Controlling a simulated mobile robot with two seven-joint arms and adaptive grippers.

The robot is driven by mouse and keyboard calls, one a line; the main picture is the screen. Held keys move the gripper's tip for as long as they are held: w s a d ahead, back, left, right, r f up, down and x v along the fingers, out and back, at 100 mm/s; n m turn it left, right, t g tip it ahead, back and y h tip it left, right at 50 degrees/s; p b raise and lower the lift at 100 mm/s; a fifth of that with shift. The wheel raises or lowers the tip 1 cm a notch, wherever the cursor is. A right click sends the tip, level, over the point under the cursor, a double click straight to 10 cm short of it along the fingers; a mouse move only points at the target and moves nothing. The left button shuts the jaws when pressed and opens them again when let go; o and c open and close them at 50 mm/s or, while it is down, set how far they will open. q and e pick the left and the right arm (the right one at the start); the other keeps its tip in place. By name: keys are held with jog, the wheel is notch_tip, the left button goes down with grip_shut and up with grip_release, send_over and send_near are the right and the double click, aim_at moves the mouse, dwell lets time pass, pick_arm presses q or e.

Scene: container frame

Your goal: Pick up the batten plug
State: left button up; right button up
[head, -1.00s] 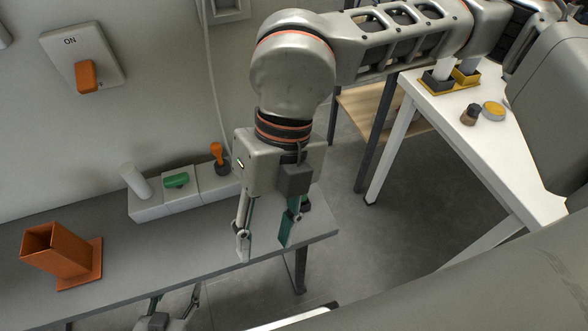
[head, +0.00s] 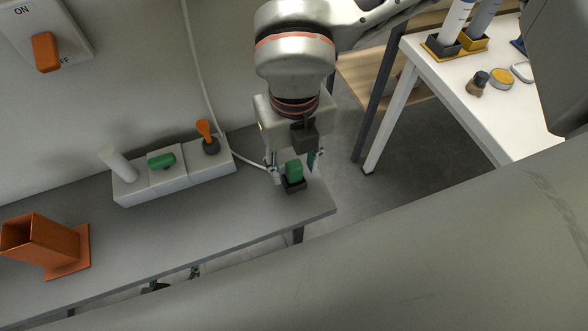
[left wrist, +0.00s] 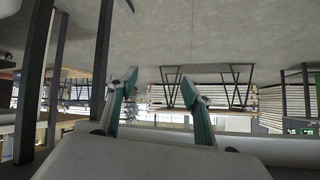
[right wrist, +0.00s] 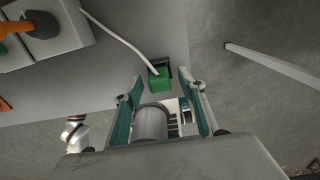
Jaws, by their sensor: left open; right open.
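A green block (head: 293,171) stands upright in a dark holder (head: 293,185) near the right end of the grey table; I take it for the batten plug. A white cable runs down to it. My right gripper (head: 294,166) is open above it, pointing down, with a finger on each side in the head view. In the right wrist view the green block (right wrist: 159,78) shows just beyond the open fingertips (right wrist: 166,86), apart from both.
A pale three-part strip (head: 172,180) stands at the wall, carrying a white cylinder (head: 118,163), a green piece (head: 161,161) and an orange-handled piece (head: 205,132). An orange square tube (head: 42,245) stands at left. A white table (head: 470,110) stands at right, across open floor.

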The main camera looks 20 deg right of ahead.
jog(key=shift+f, duration=0.8)
grip_shut()
pick_arm(q)
jog(key=shift+w+r, duration=0.25)
jog(key=shift+w, duration=0.3)
